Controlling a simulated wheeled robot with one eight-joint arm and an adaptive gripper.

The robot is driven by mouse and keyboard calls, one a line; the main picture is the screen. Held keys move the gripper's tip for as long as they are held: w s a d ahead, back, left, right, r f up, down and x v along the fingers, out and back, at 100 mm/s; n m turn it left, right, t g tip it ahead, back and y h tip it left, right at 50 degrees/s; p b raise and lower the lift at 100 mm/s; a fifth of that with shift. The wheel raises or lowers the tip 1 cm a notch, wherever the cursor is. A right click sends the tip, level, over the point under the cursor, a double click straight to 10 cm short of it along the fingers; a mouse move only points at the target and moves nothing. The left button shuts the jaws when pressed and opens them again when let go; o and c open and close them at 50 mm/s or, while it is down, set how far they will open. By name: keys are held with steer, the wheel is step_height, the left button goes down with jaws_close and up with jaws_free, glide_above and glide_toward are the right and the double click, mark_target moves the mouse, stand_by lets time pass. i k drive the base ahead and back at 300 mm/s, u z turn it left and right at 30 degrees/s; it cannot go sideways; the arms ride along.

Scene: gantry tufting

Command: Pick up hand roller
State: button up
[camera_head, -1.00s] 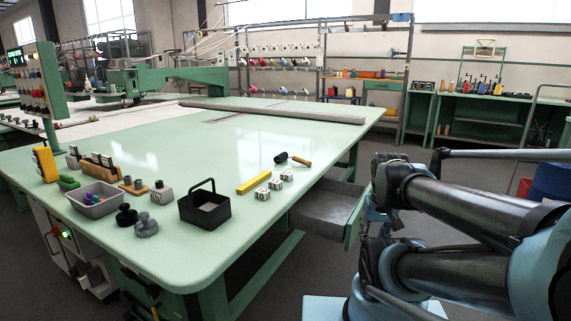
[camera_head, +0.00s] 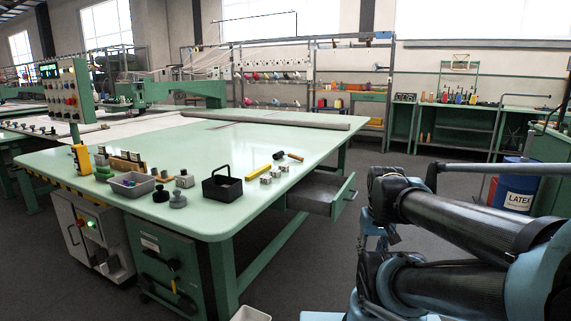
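The hand roller (camera_head: 287,156), with a dark roller head and a short wooden handle, lies on the pale green table (camera_head: 240,215) near its right edge. It lies just beyond a yellow bar (camera_head: 258,169) and some small white blocks (camera_head: 265,178), and nothing is holding it. My folded arm fills the right side of the picture, well apart from the roller. I can make out no fingertips of my gripper.
A black open caddy (camera_head: 222,189) and a grey bin (camera_head: 131,189) stand on the table's near side. An open drawer (camera_head: 318,194) juts out from its right side. A blue latex drum (camera_head: 517,182) stands at the right. Grey floor lies clear between table and back benches.

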mark_target(277, 155)
steer(key=z, duration=1)
steer(key=i, duration=1.15)
steer(key=u, duration=1.3)
